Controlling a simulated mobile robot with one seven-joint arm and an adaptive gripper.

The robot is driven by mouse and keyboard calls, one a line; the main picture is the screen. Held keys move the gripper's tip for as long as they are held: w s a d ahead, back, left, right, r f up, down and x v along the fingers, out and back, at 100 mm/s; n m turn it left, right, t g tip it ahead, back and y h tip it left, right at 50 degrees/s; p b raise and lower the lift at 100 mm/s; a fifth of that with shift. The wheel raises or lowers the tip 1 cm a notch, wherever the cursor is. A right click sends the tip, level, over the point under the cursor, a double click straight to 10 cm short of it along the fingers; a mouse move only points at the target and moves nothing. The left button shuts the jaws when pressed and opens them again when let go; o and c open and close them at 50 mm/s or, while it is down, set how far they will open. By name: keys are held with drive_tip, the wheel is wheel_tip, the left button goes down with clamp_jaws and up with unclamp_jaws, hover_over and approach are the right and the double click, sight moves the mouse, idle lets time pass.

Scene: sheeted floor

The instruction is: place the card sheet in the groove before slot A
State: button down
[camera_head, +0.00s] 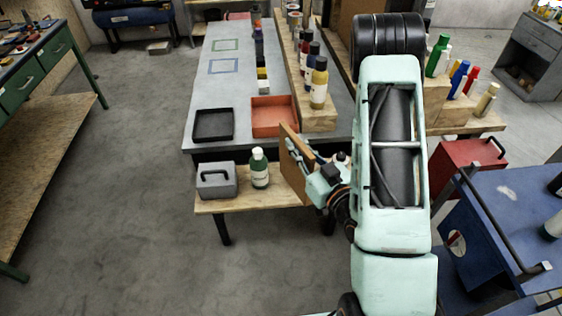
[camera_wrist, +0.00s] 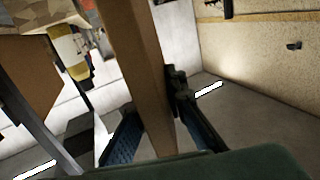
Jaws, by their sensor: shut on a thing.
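The card sheet (camera_head: 293,168) is a flat brown panel, seen nearly edge-on in the head view, tilted beside the front of the grey table. My gripper (camera_head: 312,168) holds it from the right. In the wrist view the sheet (camera_wrist: 135,60) runs as a brown band up between the two dark, blue-padded fingers, and my gripper (camera_wrist: 155,122) is shut on it. No groove or slot marked A can be made out in either view. My arm hides part of the area to the right of the table.
The grey table (camera_head: 204,92) carries a black tray (camera_head: 213,125), a red tray (camera_head: 274,117) and a wooden ledge (camera_head: 318,122) with several bottles. A lower shelf (camera_head: 236,205) holds a grey case (camera_head: 217,181) and a green bottle (camera_head: 260,170). Floor at left is clear.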

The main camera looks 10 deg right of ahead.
drive_tip(key=w+f+b, duration=0.1)
drive_tip(key=b, duration=0.3)
drive_tip(key=w+b, duration=0.2)
drive_tip(key=b, duration=0.3)
drive_tip(key=w+a+f+b, duration=0.1)
drive_tip(key=b, duration=0.4)
drive_tip(key=shift+w+f, duration=0.3)
drive_tip(key=shift+w, duration=0.1)
drive_tip(key=shift+w+b, duration=0.15)
drive_tip(key=shift+b, duration=0.65)
drive_tip(key=w+a+f+b, duration=0.1)
drive_tip(key=w+f+b, duration=0.3)
drive_tip(key=w+f, duration=0.3)
wheel_tip(320, 180, down, 3)
drive_tip(key=shift+a+r+b, duration=0.15)
drive_tip(key=shift+a+b, duration=0.2)
